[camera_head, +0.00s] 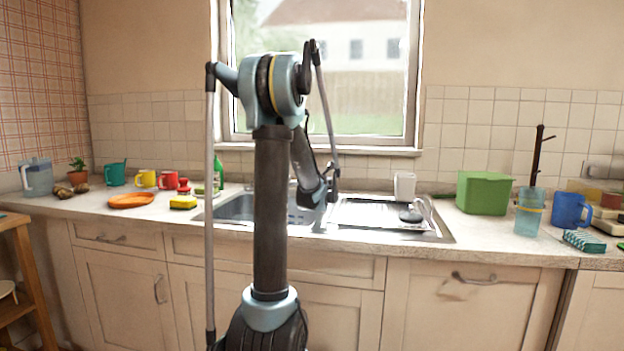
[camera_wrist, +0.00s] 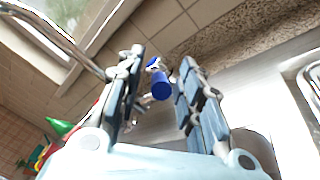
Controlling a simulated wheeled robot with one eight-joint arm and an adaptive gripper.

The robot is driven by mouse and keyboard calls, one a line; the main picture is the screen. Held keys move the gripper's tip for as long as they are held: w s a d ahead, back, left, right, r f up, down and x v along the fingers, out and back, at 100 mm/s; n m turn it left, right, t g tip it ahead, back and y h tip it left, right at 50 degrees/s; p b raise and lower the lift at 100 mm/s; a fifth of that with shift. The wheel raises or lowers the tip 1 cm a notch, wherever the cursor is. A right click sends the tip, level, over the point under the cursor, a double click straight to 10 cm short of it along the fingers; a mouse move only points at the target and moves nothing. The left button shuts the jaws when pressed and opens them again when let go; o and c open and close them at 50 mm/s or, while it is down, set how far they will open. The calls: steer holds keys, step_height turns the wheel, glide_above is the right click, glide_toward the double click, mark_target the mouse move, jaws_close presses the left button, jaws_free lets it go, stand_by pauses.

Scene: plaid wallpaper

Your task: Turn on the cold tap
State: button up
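The cold tap shows in the wrist view as a blue knob (camera_wrist: 161,86) with a second bit of blue and some silver metal behind it. My gripper (camera_wrist: 162,58) is open, with one dark finger on each side of the blue knob. A gap shows on both sides, and I cannot tell how far beyond the fingertips the knob lies. In the head view my gripper (camera_head: 328,192) is over the back of the sink (camera_head: 240,207), below the window. My arm hides much of the sink there, and the tap cannot be made out.
A ribbed drainer (camera_head: 375,213) lies right of the basin, with a white cup (camera_head: 405,186) behind it. A green bottle (camera_head: 218,172) and yellow sponge (camera_head: 183,202) stand left. A green box (camera_head: 484,192) is on the right counter. The wall and window sill are close behind the sink.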

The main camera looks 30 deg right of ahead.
steer(key=v, duration=1.1)
steer(key=shift+s+a, duration=0.2)
steer(key=shift+s, duration=0.15)
